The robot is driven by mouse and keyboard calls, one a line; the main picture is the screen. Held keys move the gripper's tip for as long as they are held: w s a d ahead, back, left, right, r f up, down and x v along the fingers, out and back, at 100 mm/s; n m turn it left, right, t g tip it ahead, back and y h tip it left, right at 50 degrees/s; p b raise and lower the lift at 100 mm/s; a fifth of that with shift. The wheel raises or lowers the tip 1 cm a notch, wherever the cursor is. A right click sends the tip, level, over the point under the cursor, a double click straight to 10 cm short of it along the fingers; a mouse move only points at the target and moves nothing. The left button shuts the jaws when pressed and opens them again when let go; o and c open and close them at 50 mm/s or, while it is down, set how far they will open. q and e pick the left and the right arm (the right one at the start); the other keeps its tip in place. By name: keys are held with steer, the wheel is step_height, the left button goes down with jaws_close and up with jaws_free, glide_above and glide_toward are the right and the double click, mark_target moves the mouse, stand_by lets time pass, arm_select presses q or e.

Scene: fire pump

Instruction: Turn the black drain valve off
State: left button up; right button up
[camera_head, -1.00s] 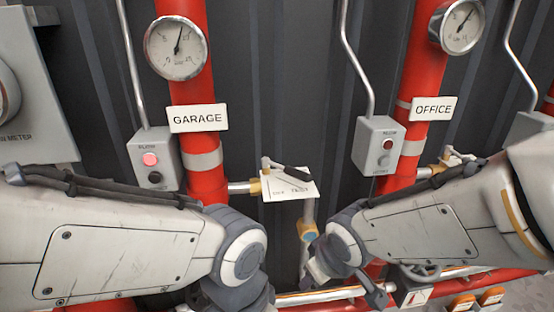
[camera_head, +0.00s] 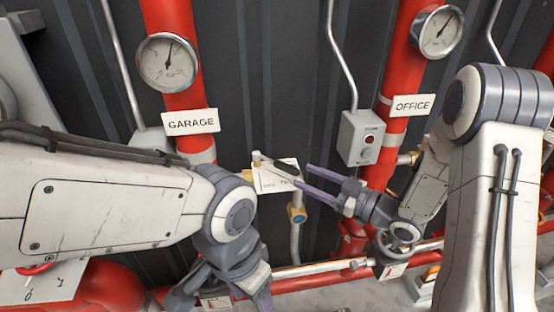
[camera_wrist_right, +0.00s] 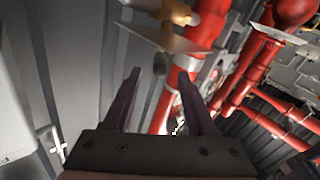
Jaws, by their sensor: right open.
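The black drain valve handle (camera_head: 286,167) sits on a valve over a white label plate (camera_head: 270,181), between the GARAGE and OFFICE pipes. My right gripper (camera_head: 303,175) is open, its two purple-grey fingers pointing left at the black handle's right end. In the right wrist view the open fingers (camera_wrist_right: 158,88) show with a dark handle end (camera_wrist_right: 161,67) just beyond and between the tips; I cannot tell if they touch. My left arm comes in from the left and bends down near the bottom; its gripper fingers do not show.
The red GARAGE pipe (camera_head: 184,102) and red OFFICE pipe (camera_head: 402,72) stand either side of the handle. A grey flow box (camera_head: 361,137) hangs above right. A silver drain pipe (camera_head: 295,240) runs down below the valve. A horizontal pipe (camera_head: 310,268) lies low.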

mark_target(276, 163)
steer(key=p+x, duration=0.3)
steer(key=x, duration=0.5)
steer(key=shift+w+a+r+p, duration=0.15)
steer(key=shift+a+p, duration=0.15)
steer(key=shift+w+a, duration=0.35)
steer(key=shift+a, duration=0.2)
jaws_close()
stand_by(0.5)
